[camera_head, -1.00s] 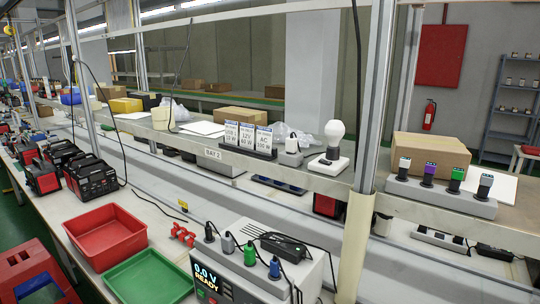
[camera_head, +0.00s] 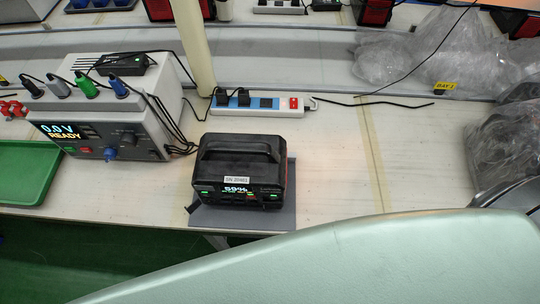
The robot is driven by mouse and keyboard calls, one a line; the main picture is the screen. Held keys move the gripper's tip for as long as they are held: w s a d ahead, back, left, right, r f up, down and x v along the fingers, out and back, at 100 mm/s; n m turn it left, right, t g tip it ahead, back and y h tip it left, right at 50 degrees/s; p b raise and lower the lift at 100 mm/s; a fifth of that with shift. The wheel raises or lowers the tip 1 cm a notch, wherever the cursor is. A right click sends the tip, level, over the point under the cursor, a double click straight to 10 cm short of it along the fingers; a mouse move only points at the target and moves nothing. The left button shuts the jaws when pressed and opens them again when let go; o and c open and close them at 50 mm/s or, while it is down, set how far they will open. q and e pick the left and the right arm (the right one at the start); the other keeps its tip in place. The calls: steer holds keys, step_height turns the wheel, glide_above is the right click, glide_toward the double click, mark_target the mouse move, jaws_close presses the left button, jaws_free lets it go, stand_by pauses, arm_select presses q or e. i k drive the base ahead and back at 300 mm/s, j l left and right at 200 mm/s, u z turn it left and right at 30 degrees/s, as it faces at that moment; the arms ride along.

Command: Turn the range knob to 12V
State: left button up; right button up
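The grey test unit (camera_head: 110,110) stands at the left on the bench. Its front display (camera_head: 60,130) reads 0.0 V and READY. A blue knob (camera_head: 110,154) sits low on its front panel, and darker knobs are beside it. The panel markings are too small to read, so I cannot tell which is the range knob or where it points. A black power pack (camera_head: 240,168) showing 59% stands on a dark mat (camera_head: 245,216) to the right of the unit. Neither of my grippers is in view.
A green tray (camera_head: 28,172) lies left of the unit. A power strip (camera_head: 258,102) and loose cables lie behind the power pack. Clear plastic bags (camera_head: 410,62) are at the back right. The bench right of the pack is clear. A pale green surface covers the lower right.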

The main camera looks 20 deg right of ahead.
mark_target(110, 154)
steer(key=z, duration=0.85)
steer(key=k+j+z, duration=0.1)
steer(key=j+z, duration=0.35)
steer(key=k+j+z, duration=0.15)
steer(key=j+z, duration=0.35)
steer(key=k+j+z, duration=0.15)
steer(key=z, duration=0.3)
steer(key=k+j+z, duration=0.45)
steer(key=k+j, duration=0.9)
steer(key=j, duration=0.1)
